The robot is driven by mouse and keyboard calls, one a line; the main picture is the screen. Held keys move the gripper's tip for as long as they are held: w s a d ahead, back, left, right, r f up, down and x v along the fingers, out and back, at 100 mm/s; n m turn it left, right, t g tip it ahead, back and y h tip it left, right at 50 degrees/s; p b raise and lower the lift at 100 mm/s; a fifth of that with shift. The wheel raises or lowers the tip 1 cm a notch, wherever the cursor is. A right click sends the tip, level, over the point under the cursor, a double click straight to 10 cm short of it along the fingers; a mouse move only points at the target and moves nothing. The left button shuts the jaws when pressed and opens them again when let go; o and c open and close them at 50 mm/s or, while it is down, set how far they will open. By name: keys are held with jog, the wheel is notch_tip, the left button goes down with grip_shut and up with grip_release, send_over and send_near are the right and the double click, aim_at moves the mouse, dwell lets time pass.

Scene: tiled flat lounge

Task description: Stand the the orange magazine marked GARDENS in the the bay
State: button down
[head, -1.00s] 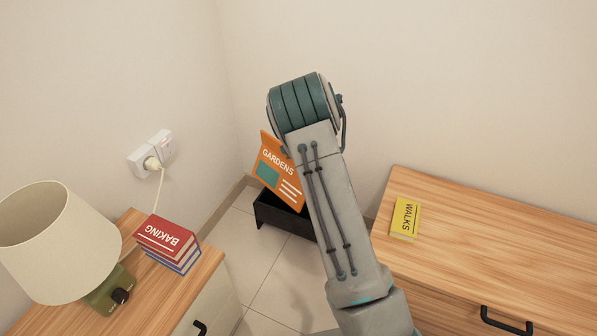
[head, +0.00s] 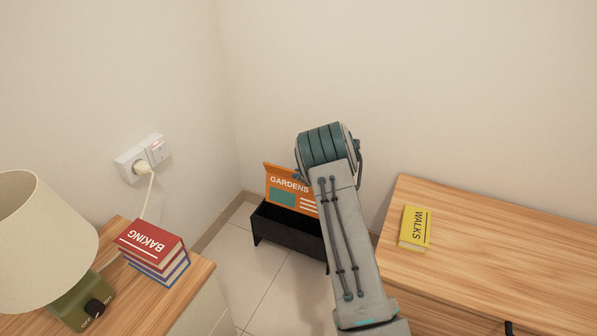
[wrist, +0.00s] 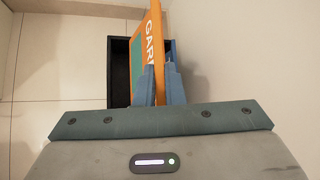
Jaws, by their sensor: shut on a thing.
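The orange magazine marked GARDENS (head: 284,185) stands roughly upright at the black open-topped rack (head: 283,235) on the floor, which I take as the bay. In the wrist view the magazine (wrist: 149,50) is seen almost edge-on, over the right part of the rack (wrist: 119,72). My gripper (wrist: 161,75) is shut on the magazine, with blue fingers on both its faces. In the head view my arm covers the gripper and the magazine's right part. The rack's front wall hides the magazine's lower edge, so I cannot tell whether it touches the rack's floor.
A wooden cabinet (head: 470,230) with a yellow WALKS book (head: 414,228) stands at right. At left, a cabinet (head: 190,285) holds a lamp (head: 42,235) and stacked books topped by red BAKING (head: 150,240). A plugged socket (head: 143,160) is on the wall. Walls close behind the rack.

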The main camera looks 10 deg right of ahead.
jog(key=b, duration=0.3)
send_over(300, 203)
jog(key=f, duration=0.5)
jog(key=shift+w+a+f, duration=0.15)
jog(key=shift+w+f, duration=0.15)
jog(key=shift+f, duration=0.05)
notch_tip(300, 203, down, 7)
jog(key=b, duration=0.6)
jog(key=shift+f, duration=1.3)
jog(key=c, duration=1.5)
grip_release()
jog(key=shift+o, duration=0.2)
jog(key=shift+s, duration=0.1)
